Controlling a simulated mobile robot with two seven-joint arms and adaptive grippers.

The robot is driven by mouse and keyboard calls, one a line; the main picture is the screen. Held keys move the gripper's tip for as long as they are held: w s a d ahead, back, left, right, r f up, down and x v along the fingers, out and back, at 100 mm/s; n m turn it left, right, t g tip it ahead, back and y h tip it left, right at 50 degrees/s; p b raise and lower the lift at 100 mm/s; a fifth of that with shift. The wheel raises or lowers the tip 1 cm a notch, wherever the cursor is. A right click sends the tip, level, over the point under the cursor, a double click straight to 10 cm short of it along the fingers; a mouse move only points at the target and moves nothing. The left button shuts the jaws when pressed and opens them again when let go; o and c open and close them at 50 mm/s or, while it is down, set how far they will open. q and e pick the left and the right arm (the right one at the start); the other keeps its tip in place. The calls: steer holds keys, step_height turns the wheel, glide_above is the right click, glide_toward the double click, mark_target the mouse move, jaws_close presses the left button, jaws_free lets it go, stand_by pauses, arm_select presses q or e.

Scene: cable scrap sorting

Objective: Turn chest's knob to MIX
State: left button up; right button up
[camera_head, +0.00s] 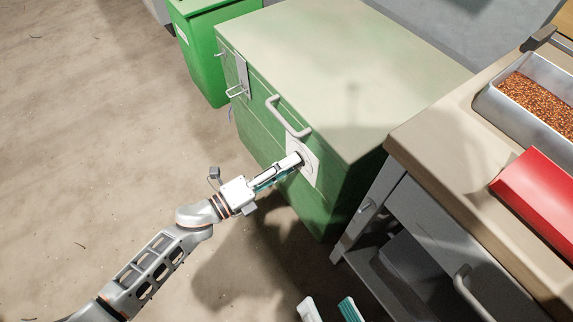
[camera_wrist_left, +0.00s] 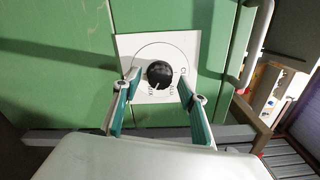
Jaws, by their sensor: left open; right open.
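The chest (camera_head: 330,60) is a green box with a pale lid and a grey handle (camera_head: 286,118) on its front. A white dial plate (camera_head: 316,172) is on that front, with the knob hidden behind my gripper in the head view. In the left wrist view the black round knob (camera_wrist_left: 160,74) sits on the plate (camera_wrist_left: 128,44), inside a printed ring. Small labels surround it; a pale mark seems near its lower left, but its exact setting is unclear. My left gripper (camera_wrist_left: 159,82) is open, its fingers on either side of the knob; contact is unclear. My right gripper (camera_head: 330,309) is open and empty, low in the head view.
A workbench (camera_head: 425,128) stands to the right of the chest, with a metal tray (camera_head: 493,103) of copper-coloured granules and a red container (camera_head: 545,190) on top. A green bin (camera_head: 205,50) stands behind the chest at left. The floor at left is clear.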

arm_select(q)
steer(key=v, duration=1.1)
steer(key=shift+s+a, duration=0.2)
steer(key=shift+a, duration=0.15)
